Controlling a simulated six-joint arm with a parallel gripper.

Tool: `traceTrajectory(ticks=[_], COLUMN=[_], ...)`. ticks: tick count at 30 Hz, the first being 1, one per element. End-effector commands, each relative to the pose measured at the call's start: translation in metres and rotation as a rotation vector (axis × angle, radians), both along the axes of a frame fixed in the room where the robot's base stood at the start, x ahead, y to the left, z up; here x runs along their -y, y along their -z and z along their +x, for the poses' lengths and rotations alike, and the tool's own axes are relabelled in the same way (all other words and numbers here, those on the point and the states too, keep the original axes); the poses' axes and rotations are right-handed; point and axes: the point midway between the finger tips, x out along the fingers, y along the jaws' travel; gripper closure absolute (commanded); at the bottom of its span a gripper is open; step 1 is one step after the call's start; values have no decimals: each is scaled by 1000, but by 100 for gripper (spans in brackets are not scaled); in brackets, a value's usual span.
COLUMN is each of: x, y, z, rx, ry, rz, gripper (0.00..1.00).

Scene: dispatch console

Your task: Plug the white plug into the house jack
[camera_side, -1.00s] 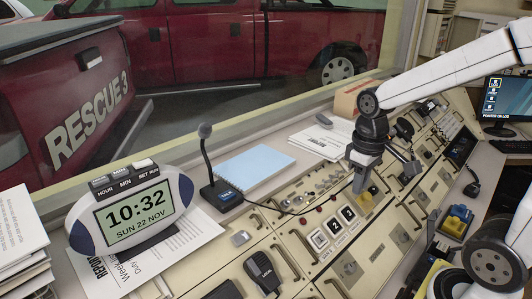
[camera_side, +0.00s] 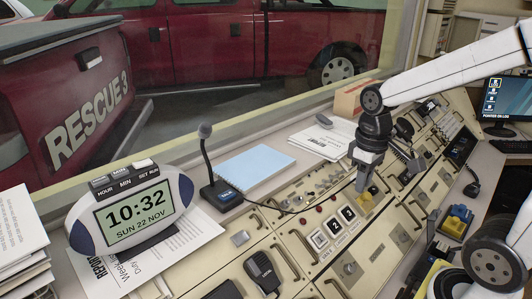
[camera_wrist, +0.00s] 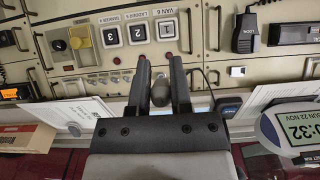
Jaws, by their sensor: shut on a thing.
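My gripper (camera_side: 362,188) points down over the back of the console, just behind a yellow block. I cannot clearly make out the white plug in the jaws. A thin dark cable (camera_side: 290,213) runs from the desk microphone's side toward my gripper. I cannot tell for sure which fitting is the house jack; the fingertips hide the spot beneath them.
A desk microphone (camera_side: 227,193), blue pad (camera_side: 255,166) and papers (camera_side: 322,141) lie left and behind. A football-shaped clock (camera_side: 131,212) stands at the left. Handles line the console panels.

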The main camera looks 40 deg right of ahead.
Motion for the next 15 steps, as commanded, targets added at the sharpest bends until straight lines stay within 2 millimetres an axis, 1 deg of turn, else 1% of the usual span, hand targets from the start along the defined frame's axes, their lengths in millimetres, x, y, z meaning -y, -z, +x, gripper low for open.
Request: traceTrajectory(ticks=[11, 15], x=[0, 0], y=[0, 1], z=[0, 4], rx=[0, 0], ry=[0, 0], rz=[0, 0], gripper=[100, 100])
